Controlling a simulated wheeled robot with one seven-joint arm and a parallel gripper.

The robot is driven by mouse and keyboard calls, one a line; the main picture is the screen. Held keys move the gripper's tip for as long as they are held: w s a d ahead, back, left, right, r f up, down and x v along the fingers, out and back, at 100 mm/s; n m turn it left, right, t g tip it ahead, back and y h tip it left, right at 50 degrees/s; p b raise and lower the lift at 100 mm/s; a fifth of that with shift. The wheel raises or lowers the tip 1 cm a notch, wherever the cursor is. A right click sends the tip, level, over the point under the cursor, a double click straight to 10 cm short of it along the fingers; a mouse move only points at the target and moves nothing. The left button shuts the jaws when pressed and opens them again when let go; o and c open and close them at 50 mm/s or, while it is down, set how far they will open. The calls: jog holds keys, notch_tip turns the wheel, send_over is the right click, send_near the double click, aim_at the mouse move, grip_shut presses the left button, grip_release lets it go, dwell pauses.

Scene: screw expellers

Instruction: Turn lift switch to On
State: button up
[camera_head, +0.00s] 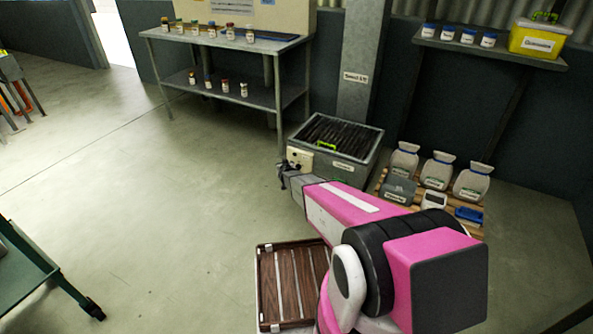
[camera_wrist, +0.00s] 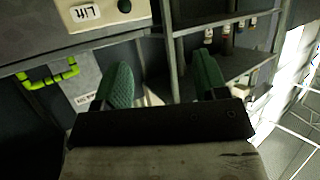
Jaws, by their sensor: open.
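The lift switch box is a small cream box (camera_head: 299,158) on the near left side of a grey metal bin (camera_head: 340,168). In the wrist view the box (camera_wrist: 97,14) is at the top, partly cut off, with an upside-down LIFT label and a dark round knob (camera_wrist: 124,6). I cannot tell the knob's setting. My gripper (camera_head: 284,176) is just below and left of the box. In the wrist view my gripper (camera_wrist: 163,78) has its two green-padded fingers apart, with nothing between them. The fingers look apart from the knob.
A green handle (camera_wrist: 50,75) is on the bin's side. White sacks (camera_head: 437,170) and small boxes stand on a pallet at right. A metal shelf table (camera_head: 225,98) with jars is behind. A brown slatted crate (camera_head: 291,285) lies in front.

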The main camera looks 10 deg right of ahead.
jog(key=w+f+m+t+h, duration=0.1)
jog(key=w+f+t+h, duration=0.15)
jog(key=w+f, duration=0.4)
jog(key=m+h, duration=0.3)
jog(key=h, duration=0.4)
send_near(297, 168)
jog(key=shift+g, duration=0.45)
jog(key=x, duration=1)
jog(key=shift+w+a+r, duration=0.1)
jog(key=shift+a+r, duration=0.05)
jog(key=shift+a, duration=0.05)
jog(key=c, duration=0.9)
